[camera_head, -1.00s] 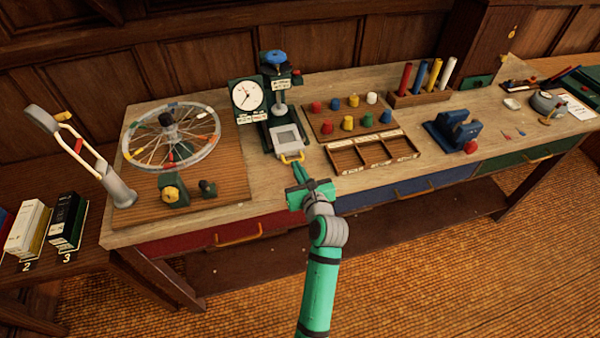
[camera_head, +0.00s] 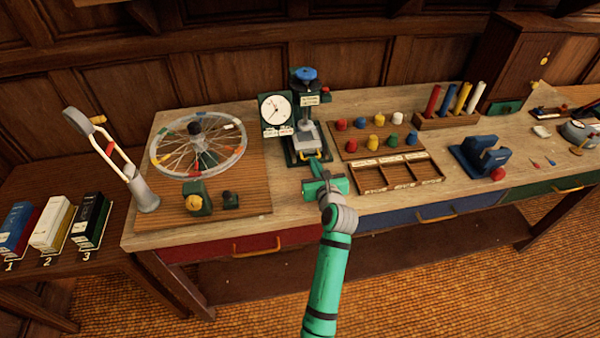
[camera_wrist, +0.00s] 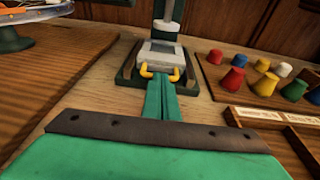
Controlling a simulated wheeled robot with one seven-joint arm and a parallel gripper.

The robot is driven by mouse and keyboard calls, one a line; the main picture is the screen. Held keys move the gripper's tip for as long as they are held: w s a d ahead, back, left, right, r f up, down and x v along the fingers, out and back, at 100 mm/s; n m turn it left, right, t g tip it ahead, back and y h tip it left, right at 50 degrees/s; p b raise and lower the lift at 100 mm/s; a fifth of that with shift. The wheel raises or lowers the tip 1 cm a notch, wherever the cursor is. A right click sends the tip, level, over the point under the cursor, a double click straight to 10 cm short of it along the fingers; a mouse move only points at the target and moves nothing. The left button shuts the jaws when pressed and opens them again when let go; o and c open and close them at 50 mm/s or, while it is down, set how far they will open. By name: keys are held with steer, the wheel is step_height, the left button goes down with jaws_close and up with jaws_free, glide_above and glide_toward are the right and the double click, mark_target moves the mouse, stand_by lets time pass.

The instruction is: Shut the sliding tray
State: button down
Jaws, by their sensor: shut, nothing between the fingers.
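The sliding tray (camera_head: 308,136) is a grey plate with a dark square on the green press and gauge stand. It sits far in, under the press column, with its yellow handle (camera_head: 318,156) toward me. The tray also shows in the wrist view (camera_wrist: 162,54). My gripper (camera_head: 316,169) is shut and empty, just in front of the handle. In the wrist view my closed fingers (camera_wrist: 161,82) point at the handle and cover its middle. I cannot tell whether they touch it.
A spoked wheel (camera_head: 198,147) on a wooden board stands to the left. Coloured pegs (camera_head: 376,143) and a divided wooden box (camera_head: 399,173) stand to the right. Bare bench top lies between the board and the press. A red drawer (camera_head: 220,248) is in the bench front below.

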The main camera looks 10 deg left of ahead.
steer(key=shift+w+r, duration=0.15)
steer(key=shift+w, duration=0.1)
steer(key=shift+s+a, duration=0.15)
steer(key=shift+a, duration=0.1)
steer(key=shift+a, duration=0.1)
steer(key=shift+s+d, duration=0.25)
steer(key=shift+d, duration=0.05)
steer(key=v, duration=1.3)
steer(key=shift+s+d, duration=0.25)
steer(key=shift+s, duration=0.05)
